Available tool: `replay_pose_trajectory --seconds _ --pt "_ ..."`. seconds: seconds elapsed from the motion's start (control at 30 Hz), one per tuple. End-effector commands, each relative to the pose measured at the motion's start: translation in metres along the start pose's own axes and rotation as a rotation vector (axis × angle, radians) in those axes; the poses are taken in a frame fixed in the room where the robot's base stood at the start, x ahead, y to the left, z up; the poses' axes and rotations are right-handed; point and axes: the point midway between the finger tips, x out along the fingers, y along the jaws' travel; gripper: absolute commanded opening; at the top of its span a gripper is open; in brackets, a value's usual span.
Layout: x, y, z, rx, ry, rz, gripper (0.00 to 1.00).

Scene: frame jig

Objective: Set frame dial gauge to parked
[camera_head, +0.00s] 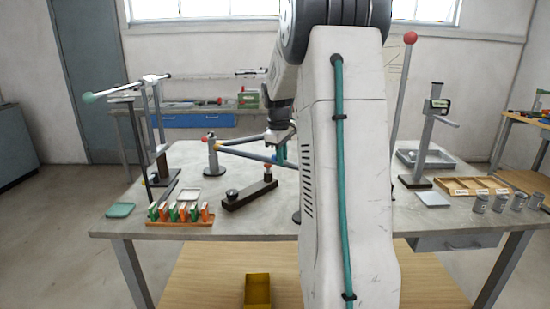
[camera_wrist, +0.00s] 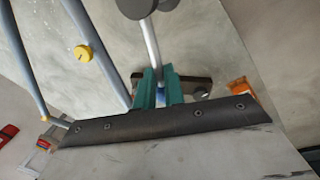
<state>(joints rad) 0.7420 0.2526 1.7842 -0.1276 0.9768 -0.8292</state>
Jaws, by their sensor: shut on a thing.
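My gripper (camera_wrist: 160,88) has teal fingers closed around a slim silver rod (camera_wrist: 152,45) in the wrist view. A dark round piece (camera_wrist: 136,7) sits at the rod's far end, at the top edge. A dark plate with holes (camera_wrist: 198,86) lies beyond the fingers. In the head view my gripper (camera_head: 281,148) is over the bench, beside the blue-and-grey frame tubes (camera_head: 245,153), and my arm hides much of that area. I cannot make out a dial face, so I cannot tell whether the rod belongs to the gauge.
A black bar (camera_head: 250,194) with a red-topped knob stands on the grey bench (camera_head: 270,222). A rack of green and orange pieces (camera_head: 180,213) is at left. A tall stand (camera_head: 430,135) and several small canisters (camera_head: 500,202) are at right. Frame tubes (camera_wrist: 104,50) run close left of my fingers.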

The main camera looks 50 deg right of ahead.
Motion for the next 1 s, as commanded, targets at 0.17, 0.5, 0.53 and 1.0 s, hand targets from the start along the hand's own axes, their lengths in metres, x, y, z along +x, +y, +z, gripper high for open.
replay_pose_trajectory --seconds 0.17,0.5,0.53,1.0 --pt "-0.001 0.002 0.001 0.002 0.000 0.006 0.00" --pt "-0.001 0.000 -0.001 -0.002 0.001 0.004 0.32" --pt "-0.001 -0.001 -0.001 -0.002 0.001 0.004 0.32" --pt "-0.058 0.000 -0.001 -0.001 0.003 0.007 0.32"
